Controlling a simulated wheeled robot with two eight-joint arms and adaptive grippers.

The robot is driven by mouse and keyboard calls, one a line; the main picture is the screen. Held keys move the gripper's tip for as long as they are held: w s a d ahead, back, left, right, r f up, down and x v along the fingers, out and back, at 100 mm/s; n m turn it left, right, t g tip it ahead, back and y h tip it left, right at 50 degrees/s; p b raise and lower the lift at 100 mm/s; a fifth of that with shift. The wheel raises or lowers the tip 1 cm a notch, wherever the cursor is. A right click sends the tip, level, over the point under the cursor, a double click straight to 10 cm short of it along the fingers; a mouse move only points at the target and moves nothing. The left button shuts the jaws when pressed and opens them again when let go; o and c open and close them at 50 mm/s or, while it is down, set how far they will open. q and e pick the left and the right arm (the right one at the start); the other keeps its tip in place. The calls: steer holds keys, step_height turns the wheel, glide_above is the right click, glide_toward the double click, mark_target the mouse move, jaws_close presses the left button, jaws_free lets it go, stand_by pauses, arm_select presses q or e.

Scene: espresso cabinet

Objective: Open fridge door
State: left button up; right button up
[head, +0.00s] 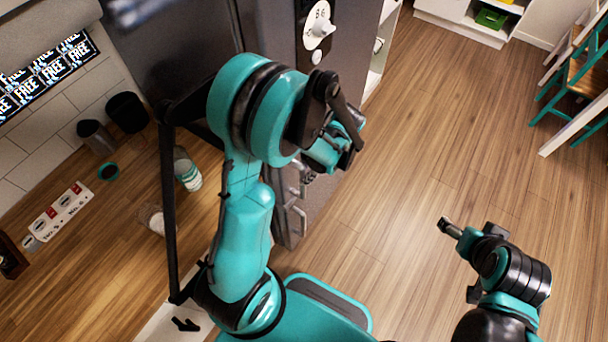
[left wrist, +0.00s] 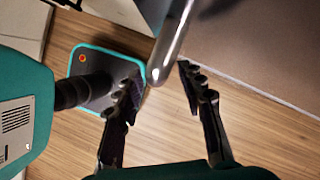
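The dark grey fridge door (head: 343,62) stands at the centre top of the head view, partly hidden behind my left arm. In the left wrist view, its panel (left wrist: 255,45) fills the upper right. A shiny metal bar handle (left wrist: 170,45) comes down from the top there. Its rounded end lies between the two fingertips of my left gripper (left wrist: 161,78). The fingers are apart, with a visible gap on the right side; I cannot tell whether the left finger touches the bar. My right gripper (head: 458,258) hangs over the floor, apart from the fridge; its finger gap is unclear.
The wooden floor (head: 430,130) right of the fridge is clear. A white shelf (head: 470,25) and teal-legged chairs (head: 575,75) stand at the far right.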

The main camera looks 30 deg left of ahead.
arm_select(q)
steer(key=shift+x, duration=1.3)
jaws_close()
steer(key=shift+d, duration=0.1)
